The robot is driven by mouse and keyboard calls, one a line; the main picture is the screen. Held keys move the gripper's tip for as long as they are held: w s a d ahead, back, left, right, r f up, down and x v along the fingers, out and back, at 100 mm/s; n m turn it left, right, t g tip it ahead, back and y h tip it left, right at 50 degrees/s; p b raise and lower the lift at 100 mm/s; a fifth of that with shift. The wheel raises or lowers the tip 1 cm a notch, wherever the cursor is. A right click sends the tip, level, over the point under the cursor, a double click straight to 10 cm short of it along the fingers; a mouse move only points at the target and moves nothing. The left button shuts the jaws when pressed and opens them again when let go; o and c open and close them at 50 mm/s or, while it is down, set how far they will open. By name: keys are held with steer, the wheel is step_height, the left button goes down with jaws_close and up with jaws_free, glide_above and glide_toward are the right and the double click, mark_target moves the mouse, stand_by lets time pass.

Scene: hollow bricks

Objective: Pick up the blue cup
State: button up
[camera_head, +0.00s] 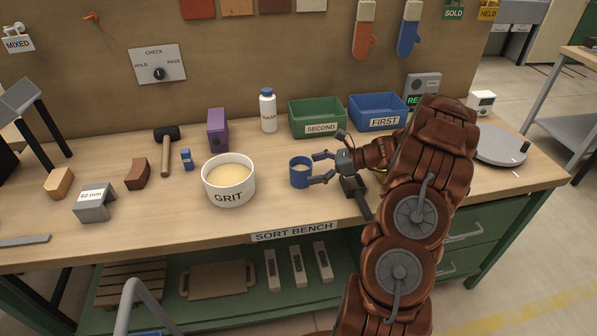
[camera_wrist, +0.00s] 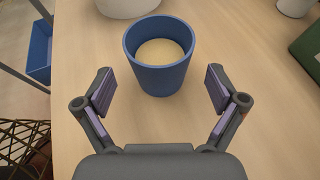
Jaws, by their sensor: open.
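The blue cup (camera_head: 300,173) stands upright on the wooden bench, just right of the white bowl marked GRIT. In the wrist view the blue cup (camera_wrist: 159,76) holds something pale and lies beyond the fingertips, centred between them. My gripper (camera_head: 318,167) is open at the right side of the cup. In the wrist view my gripper (camera_wrist: 160,92) has its two fingers spread wide on either side of the cup's near part, with gaps on both sides and nothing held.
The GRIT bowl (camera_head: 228,180) is close to the cup's left. A dark tool (camera_head: 355,193) lies under my wrist. Green SECOND bin (camera_head: 317,118) and blue FIRST bin (camera_head: 378,111) stand behind, with a white bottle (camera_head: 268,110). Bench surface in front of the cup is clear.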

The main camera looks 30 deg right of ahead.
mark_target(293, 172)
steer(key=p+x, duration=0.1)
steer(key=x, duration=0.2)
steer(key=p+x, duration=0.1)
steer(key=x, duration=0.2)
steer(key=shift+w+a+r, duration=0.1)
steer(key=shift+r, duration=0.1)
steer(key=shift+w+a+f, duration=0.2)
steer(key=shift+w+f, duration=0.05)
steer(key=shift+f, duration=0.05)
steer(key=shift+c, duration=0.4)
steer(key=c, duration=1.3)
